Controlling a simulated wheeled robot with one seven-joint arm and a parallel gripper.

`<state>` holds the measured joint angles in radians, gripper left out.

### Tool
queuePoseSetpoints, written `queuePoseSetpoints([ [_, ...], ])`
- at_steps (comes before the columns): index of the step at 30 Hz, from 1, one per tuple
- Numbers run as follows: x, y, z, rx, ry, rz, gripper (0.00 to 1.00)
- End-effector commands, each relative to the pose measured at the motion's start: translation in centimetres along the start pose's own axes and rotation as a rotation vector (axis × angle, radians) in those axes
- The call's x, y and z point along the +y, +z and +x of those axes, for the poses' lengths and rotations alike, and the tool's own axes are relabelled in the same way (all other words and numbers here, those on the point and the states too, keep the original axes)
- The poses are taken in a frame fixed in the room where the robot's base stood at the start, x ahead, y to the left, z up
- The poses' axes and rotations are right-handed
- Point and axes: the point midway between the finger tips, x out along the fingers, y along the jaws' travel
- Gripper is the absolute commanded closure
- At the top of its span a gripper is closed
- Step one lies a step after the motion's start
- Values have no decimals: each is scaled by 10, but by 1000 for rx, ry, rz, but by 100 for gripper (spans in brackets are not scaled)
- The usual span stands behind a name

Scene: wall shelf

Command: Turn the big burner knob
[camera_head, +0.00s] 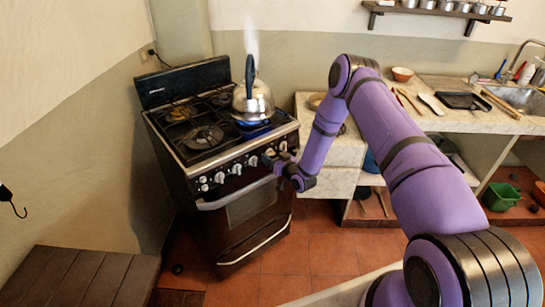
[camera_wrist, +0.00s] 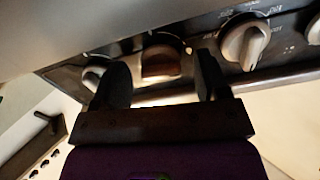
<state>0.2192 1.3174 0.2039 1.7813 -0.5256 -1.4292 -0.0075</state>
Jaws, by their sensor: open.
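The stove (camera_head: 190,140) stands at the left in the head view, with a row of several pale knobs (camera_head: 236,168) along its front panel. My gripper (camera_head: 272,161) is at the right end of that row, close to the panel. In the wrist view my gripper (camera_wrist: 160,78) is open, with a dark finger on each side of a knob with a brown, shadowed front (camera_wrist: 160,62). Whether the fingers touch it, I cannot tell. A pale grey knob (camera_wrist: 245,42) is to the right, and another (camera_wrist: 95,73) is partly behind the left finger.
The oven handle (camera_head: 225,198) juts out below the knobs. A stone counter (camera_head: 345,150) adjoins the right side. Open tiled floor (camera_head: 320,245) lies in front.

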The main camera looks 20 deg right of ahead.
Motion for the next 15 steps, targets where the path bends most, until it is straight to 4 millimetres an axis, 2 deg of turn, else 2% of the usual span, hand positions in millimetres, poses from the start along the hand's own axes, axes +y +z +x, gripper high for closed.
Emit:
queuePoseSetpoints([
  [9, 0, 0, 3, 0, 0, 0, 32],
  [10, 0, 0, 3, 1, 0, 0, 34],
  [15, 0, 0, 3, 1, 0, 0, 73],
])
